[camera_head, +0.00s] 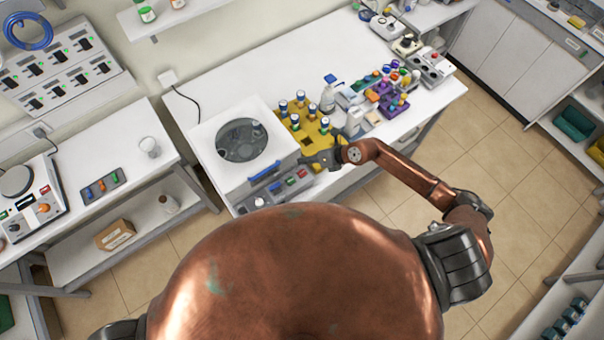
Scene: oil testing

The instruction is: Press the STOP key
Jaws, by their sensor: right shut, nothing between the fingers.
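A white centrifuge-like machine (207,150) with a round dark window in its top stands on the white bench. Its front panel (280,190) has a blue handle and several small keys. A red key (302,173) sits at the panel's right end; its lettering is too small to read, so I cannot tell whether it is the STOP key. My right gripper (306,161) is shut and empty, its tips close to the machine's right front corner near the red key. I cannot tell whether they touch. My left gripper is out of view.
A yellow rack (291,126) with blue-capped bottles stands right of the machine, close to my right gripper. A white bottle (328,97) and colourful racks (392,101) fill the bench further right. A side bench (100,145) stands at the left.

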